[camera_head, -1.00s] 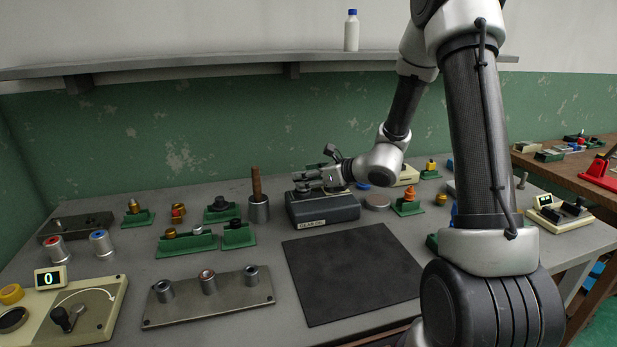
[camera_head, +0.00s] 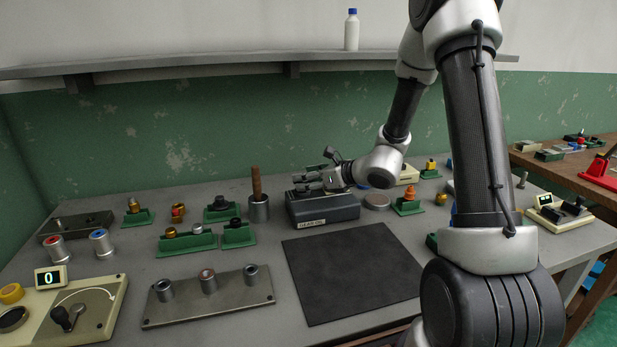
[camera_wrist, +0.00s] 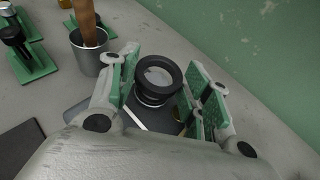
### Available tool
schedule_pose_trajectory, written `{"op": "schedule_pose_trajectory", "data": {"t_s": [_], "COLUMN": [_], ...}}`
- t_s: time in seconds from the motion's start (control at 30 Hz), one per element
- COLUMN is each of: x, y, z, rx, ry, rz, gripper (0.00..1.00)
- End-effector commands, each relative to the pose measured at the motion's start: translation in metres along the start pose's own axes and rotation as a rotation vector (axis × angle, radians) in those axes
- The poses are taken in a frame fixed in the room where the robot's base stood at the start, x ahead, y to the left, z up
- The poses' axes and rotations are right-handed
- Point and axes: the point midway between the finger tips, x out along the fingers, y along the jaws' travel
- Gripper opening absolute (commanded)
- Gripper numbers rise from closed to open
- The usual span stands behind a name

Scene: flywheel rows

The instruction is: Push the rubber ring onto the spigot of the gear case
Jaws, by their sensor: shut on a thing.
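The gear case (camera_head: 335,212) is a dark grey block with a label on its front, at the back of the bench's middle in the head view. My gripper (camera_head: 303,181) is low over its top left. I cannot tell how far the ring sits over the spigot, which is largely hidden.
A metal cup (camera_head: 259,209) with a wooden handle stands close left of the gear case. Green holders (camera_head: 238,236) with small parts lie further left. A black mat (camera_head: 352,272) in front is clear. A shelf (camera_head: 250,65) runs along the wall behind.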

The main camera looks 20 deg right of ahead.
Motion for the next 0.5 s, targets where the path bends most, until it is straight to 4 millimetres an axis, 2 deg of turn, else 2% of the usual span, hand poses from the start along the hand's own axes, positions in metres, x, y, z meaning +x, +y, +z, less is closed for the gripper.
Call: {"op": "schedule_pose_trajectory", "data": {"t_s": [0.5], "x": [0.005], "y": [0.000], "z": [-0.012], "rx": [0.000], "ry": [0.000], "rz": [0.001], "gripper": [0.33]}}
